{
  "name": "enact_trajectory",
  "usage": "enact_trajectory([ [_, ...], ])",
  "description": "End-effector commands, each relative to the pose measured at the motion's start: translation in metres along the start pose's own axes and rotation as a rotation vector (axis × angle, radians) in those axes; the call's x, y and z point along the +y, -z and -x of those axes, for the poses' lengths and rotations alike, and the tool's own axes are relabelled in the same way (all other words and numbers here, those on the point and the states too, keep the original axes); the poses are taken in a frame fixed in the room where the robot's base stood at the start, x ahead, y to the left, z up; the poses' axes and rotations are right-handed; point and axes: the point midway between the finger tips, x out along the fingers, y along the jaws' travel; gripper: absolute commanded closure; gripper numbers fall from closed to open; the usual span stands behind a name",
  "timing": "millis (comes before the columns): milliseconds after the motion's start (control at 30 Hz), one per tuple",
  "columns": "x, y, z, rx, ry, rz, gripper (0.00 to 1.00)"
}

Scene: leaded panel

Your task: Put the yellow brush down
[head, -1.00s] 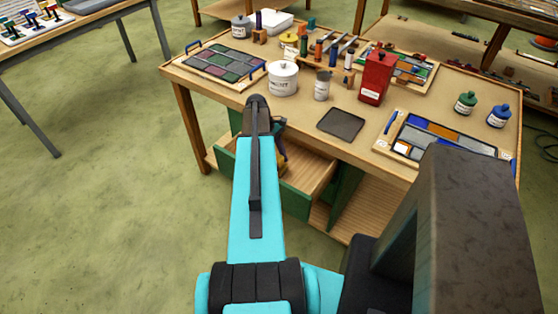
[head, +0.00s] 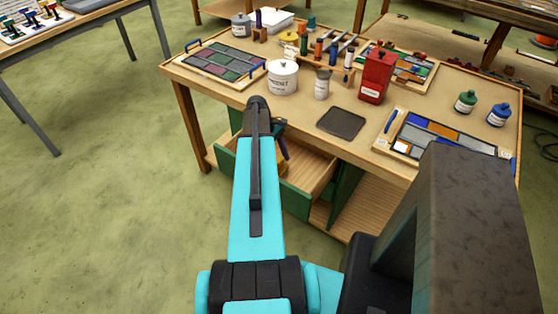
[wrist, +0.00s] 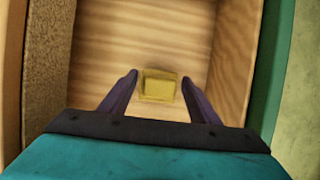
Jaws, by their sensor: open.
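The yellow brush (wrist: 159,86) shows in the wrist view as a small yellow block inside the open drawer (head: 318,172). It lies between my two fingertips in the picture, with a gap on each side. My gripper (wrist: 159,75) is open, its dark purple fingers pointing into the drawer over the wooden floor. I cannot tell how far the fingertips are above the brush.
The green-fronted drawer sticks out under the workbench (head: 230,96). The bench top holds a white pot (head: 283,77), a red canister (head: 376,76), a dark square pad (head: 342,122) and leaded panels (head: 224,62). The drawer walls stand close around my gripper.

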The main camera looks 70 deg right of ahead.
Motion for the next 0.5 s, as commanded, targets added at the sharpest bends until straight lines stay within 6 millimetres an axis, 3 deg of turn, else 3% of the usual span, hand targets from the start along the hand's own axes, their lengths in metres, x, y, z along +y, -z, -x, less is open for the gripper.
enact_trajectory([
  [267,0.0,0.0,0.008,0.001,-0.001,0.0,0.44],
  [500,0.0,0.0,0.029,0.002,-0.002,0.0,0.44],
])
